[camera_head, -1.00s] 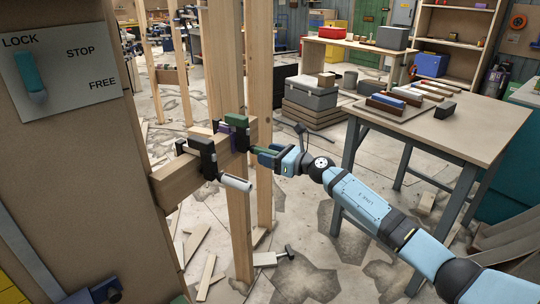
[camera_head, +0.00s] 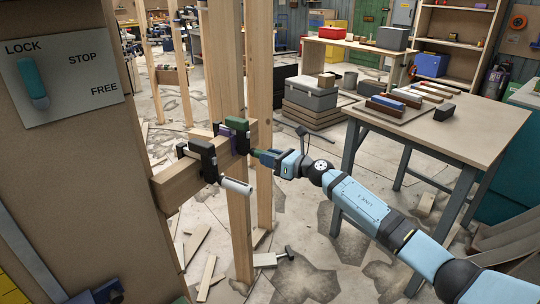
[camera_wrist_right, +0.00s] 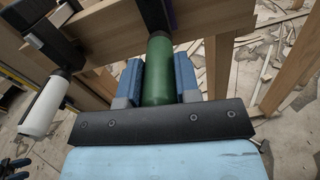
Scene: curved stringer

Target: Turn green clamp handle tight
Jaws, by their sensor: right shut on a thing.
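The green clamp (camera_head: 237,123) sits on the horizontal wooden beam, at the upright post. Its green handle (camera_wrist_right: 158,72) points out toward my right gripper. My right gripper (camera_head: 265,156) is shut on this handle. In the right wrist view, one blue finger of the gripper (camera_wrist_right: 158,80) lies on each side of the green cylinder. The handle's far end runs up to the clamp's dark bar, and its near end is hidden by the gripper body.
A second clamp with a white handle (camera_head: 236,186) is on the same beam (camera_head: 178,184), left of the green one. A lever panel (camera_head: 62,70) stands at the left. A workbench (camera_head: 455,130) stands at the right. Wood scraps lie on the floor.

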